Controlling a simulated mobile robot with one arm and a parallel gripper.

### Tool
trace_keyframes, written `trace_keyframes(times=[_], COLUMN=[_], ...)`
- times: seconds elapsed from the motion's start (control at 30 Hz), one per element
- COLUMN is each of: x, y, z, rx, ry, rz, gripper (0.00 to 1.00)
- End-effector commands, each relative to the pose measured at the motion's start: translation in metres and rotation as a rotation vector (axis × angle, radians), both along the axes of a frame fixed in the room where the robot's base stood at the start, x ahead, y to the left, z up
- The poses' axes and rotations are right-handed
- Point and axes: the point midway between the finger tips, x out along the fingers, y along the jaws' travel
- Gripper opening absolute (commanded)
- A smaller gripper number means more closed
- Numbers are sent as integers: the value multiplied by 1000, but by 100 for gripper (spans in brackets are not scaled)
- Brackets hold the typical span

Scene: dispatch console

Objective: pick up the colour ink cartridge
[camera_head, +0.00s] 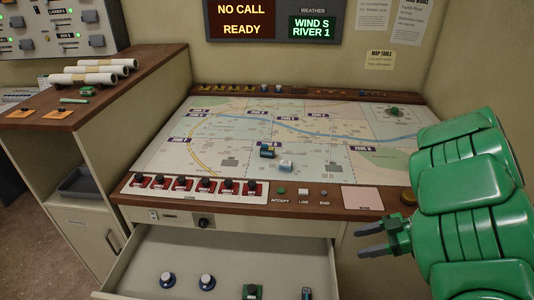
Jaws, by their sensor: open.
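I cannot tell for sure which thing is the colour ink cartridge. In the open drawer (225,248), a small dark block (306,293) stands at the right, cut by the bottom edge of the view. A green block with a dark top (252,291) is to its left, also partly cut off. My gripper (366,239) is open and empty, its grey fingers pointing left. It is in front of the desk's right side, to the right of the drawer and apart from these blocks in the picture.
A dark teal piece (267,152) and a pale one (286,166) lie on the map table (330,170). Red switches (205,186) line its front edge. Paper rolls (95,72) lie on the left cabinet.

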Motion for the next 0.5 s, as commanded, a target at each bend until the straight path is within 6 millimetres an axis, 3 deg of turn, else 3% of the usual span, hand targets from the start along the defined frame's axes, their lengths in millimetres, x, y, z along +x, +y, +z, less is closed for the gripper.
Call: trace_keyframes(times=[0.23,0.5], x=[1,26], y=[0,15], z=[18,17], rx=[-2,15], ry=[-6,-124], rz=[3,113], gripper=[60,60])
